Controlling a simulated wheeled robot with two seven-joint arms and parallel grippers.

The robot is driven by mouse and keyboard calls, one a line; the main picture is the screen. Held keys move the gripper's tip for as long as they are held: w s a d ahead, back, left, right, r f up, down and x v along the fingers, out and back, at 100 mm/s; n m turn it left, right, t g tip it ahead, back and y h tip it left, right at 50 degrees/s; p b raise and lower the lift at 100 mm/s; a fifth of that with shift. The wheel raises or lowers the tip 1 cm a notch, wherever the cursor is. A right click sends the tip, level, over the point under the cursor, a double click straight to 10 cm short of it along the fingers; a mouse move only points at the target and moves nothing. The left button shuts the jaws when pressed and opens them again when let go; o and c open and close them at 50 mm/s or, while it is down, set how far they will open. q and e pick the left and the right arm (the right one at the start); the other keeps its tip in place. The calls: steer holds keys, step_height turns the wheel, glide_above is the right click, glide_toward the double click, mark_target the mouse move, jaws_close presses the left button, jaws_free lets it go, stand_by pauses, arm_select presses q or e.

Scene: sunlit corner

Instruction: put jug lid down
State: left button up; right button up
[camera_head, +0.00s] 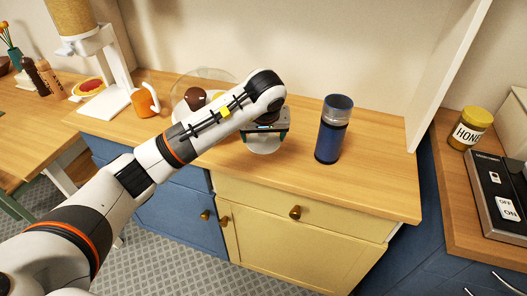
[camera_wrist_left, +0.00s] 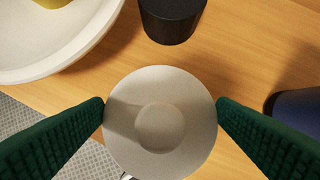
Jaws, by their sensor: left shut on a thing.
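The jug lid (camera_wrist_left: 160,128), a pale round disc with a raised round knob, is between the green finger pads of my left gripper (camera_wrist_left: 161,112) in the left wrist view. The pads touch its rim on both sides, so the gripper is shut on it. In the head view my left gripper (camera_head: 265,133) points down over the wooden counter, with the pale lid (camera_head: 264,146) below it near the front edge. I cannot tell whether the lid touches the counter. No jug is clearly identifiable. My right gripper is not in view.
A blue flask (camera_head: 332,130) stands right of the lid. A black cylinder (camera_wrist_left: 172,18) stands just beyond it in the wrist view. A plate (camera_wrist_left: 75,62) lies to the left, and an orange mug (camera_head: 146,103) stands farther left. The counter (camera_head: 375,180) right of the flask is bare.

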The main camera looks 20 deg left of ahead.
mark_target(263, 144)
arm_select(q)
steer(key=shift+f, duration=2.55)
steer(key=shift+f, duration=0.1)
steer(key=o, duration=0.9)
steer(key=shift+r+p, duration=0.25)
steer(key=shift+p, duration=0.1)
steer(key=b+v, duration=0.1)
steer(key=v, duration=1)
steer(key=shift+s+r, duration=0.25)
steer(key=shift+r, duration=0.1)
